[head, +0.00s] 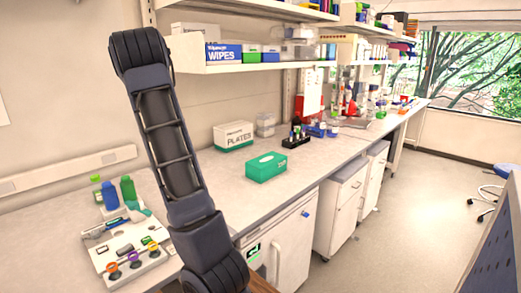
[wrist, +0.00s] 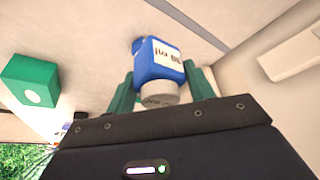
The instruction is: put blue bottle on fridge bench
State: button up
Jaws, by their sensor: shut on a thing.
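The blue bottle (wrist: 166,58), with a white label and a white cap, is between the green fingers of my gripper (wrist: 160,84) in the wrist view. My gripper is shut on it. The bottle appears upside down in this picture, with its cap towards my gripper's dark body. A pale grey bench top (wrist: 90,25) lies behind it; I cannot tell whether the bottle touches it. In the head view, the bench top (head: 225,185) runs above a white fridge-like door (head: 293,245). My gripper and the held bottle do not show in the head view.
A green box (head: 266,167) stands on the bench, also in the wrist view (wrist: 30,80). Behind it are a PLATES box (head: 233,136) and a dark rack (head: 296,140). Bottles (head: 128,189) and a tray of tools (head: 130,250) stand at left. A shelf (head: 260,67) overhangs the back.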

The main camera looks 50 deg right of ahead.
jog(key=s+d+r+m+g+h, duration=0.15)
jog(key=s+d, duration=0.25)
jog(key=d, duration=0.5)
jog(key=s+d+m+y, duration=0.1)
jog(key=s+d+m, duration=0.2)
jog(key=d, duration=0.5)
jog(key=shift+h, duration=0.25)
jog(key=f, duration=2)
jog(key=shift+s+d+f, duration=0.15)
jog(key=shift+s+d, duration=0.15)
jog(key=shift+f, duration=0.15)
jog(key=o, duration=1)
jog(key=shift+c, duration=0.2)
